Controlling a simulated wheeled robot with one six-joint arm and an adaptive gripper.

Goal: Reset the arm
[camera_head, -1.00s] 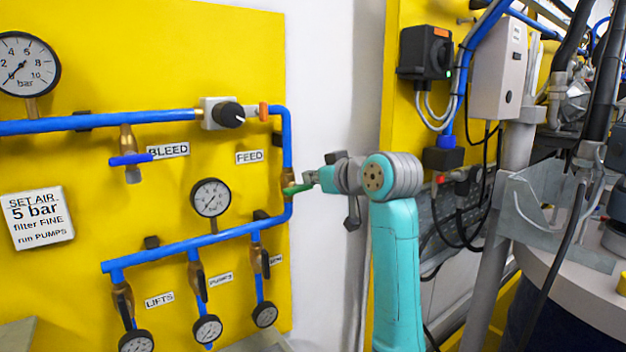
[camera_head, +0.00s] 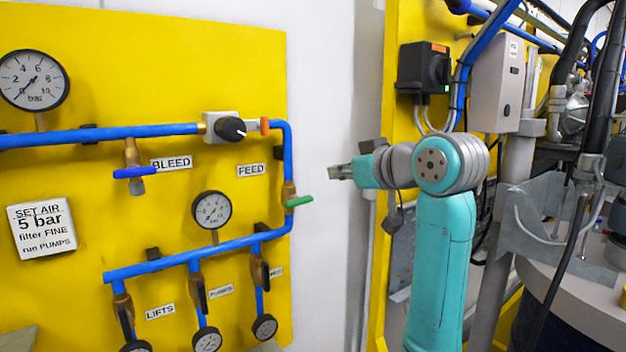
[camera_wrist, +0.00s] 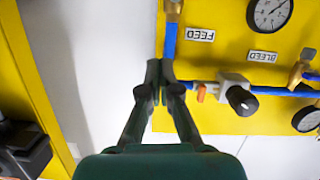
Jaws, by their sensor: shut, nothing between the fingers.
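My gripper (camera_head: 338,172) is in front of the white wall, just right of the yellow pipe panel. It points left and is apart from the panel in the head view. In the wrist view my gripper (camera_wrist: 159,68) has its fingertips together with nothing between them. The green feed valve handle (camera_head: 299,201) is on the blue pipe, left of and below the fingertips, with a clear gap. The handle cannot be made out in the wrist view.
The yellow panel (camera_head: 100,90) carries blue pipes, a black regulator knob (camera_head: 232,129), a blue bleed handle (camera_head: 134,172) and several gauges. A black switch box (camera_head: 424,68) and a grey box (camera_head: 497,90) are behind my arm. A drum with a metal bracket (camera_head: 545,225) stands at the right.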

